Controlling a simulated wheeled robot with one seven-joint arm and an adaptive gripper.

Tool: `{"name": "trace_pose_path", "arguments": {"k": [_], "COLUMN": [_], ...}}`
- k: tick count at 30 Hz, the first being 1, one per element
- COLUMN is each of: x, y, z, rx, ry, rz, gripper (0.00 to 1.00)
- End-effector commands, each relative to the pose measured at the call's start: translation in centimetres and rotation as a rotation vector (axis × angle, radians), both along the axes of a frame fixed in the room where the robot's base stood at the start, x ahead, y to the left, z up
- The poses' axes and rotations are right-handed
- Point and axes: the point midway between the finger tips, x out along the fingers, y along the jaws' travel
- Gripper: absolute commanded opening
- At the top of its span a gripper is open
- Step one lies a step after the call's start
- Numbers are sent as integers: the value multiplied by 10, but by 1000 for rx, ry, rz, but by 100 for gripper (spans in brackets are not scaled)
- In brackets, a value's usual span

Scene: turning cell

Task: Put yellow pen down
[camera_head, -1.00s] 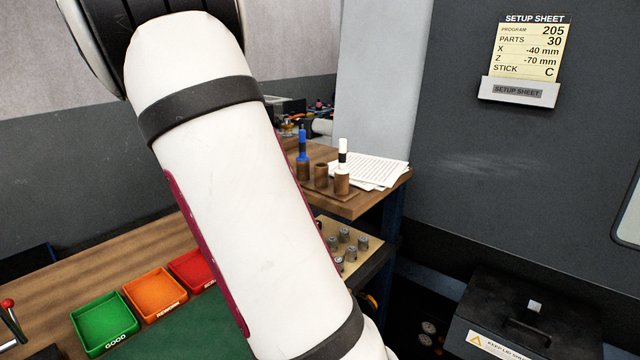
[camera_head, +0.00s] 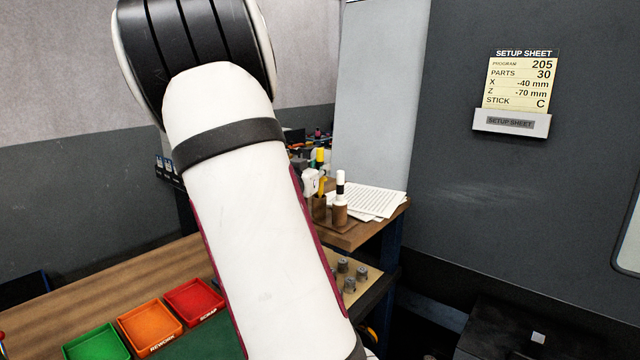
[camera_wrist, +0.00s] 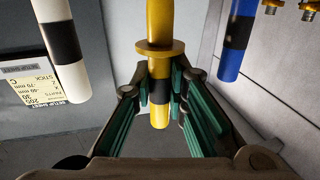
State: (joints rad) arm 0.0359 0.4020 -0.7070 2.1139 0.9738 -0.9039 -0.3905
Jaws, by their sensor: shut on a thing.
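The yellow pen (camera_wrist: 158,25), with a black band and a wider collar, stands between the two fingers of my gripper (camera_wrist: 159,88) in the wrist view. The fingers are shut on it. In the head view the yellow pen (camera_head: 320,156) is upright above the middle wooden cup (camera_head: 319,208) of the pen holder. I cannot tell whether its lower end is inside the cup. The white pen (camera_head: 340,184) stands in the right cup (camera_head: 339,214); it also shows at the left of the wrist view (camera_wrist: 63,45). The blue pen (camera_wrist: 236,40) is at the right of the wrist view; my arm hides it in the head view.
Papers (camera_head: 371,201) lie behind the holder on the small wooden table (camera_head: 352,237). Grey metal parts (camera_head: 349,284) sit on a lower shelf. Green (camera_head: 95,343), orange (camera_head: 150,325) and red (camera_head: 194,300) trays stand at the left. A setup sheet (camera_head: 517,81) hangs on the dark wall.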

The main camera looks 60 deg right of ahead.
Motion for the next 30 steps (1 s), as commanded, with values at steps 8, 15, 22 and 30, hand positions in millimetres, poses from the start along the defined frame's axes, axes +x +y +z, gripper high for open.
{"name": "trace_pose_path", "arguments": {"k": [8,15,22,30], "x": [-1,0,1,0], "y": [0,0,0,0], "z": [-33,-35,-40,-45], "rx": [1,0,0,1], "ry": [3,0,2,1], "rz": [0,1,0,0], "gripper": [0,0,0,28]}}
